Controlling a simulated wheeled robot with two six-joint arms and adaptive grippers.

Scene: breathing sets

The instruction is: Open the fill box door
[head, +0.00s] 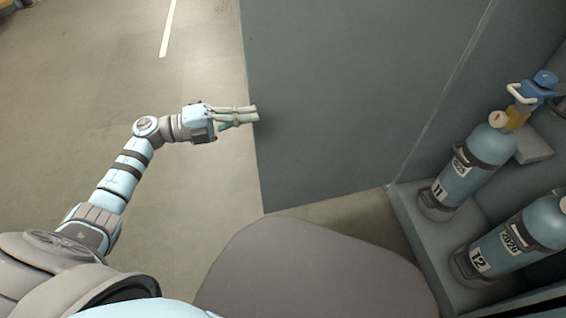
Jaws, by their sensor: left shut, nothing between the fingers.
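The fill box door (345,95) is a large flat grey panel in the head view, standing swung out to the left of the box with a gap at its left edge to the open floor. My left gripper (254,114) is shut and empty, with its fingertips at the door's left edge. I cannot tell whether the fingertips touch the panel. My right gripper is not in view.
Inside the box (412,232) at the right stand two light blue cylinders, number 11 (462,178) and number 12 (508,245). A blue and yellow valve (530,95) tops the first. Open floor (90,95) with a white line lies left of the door.

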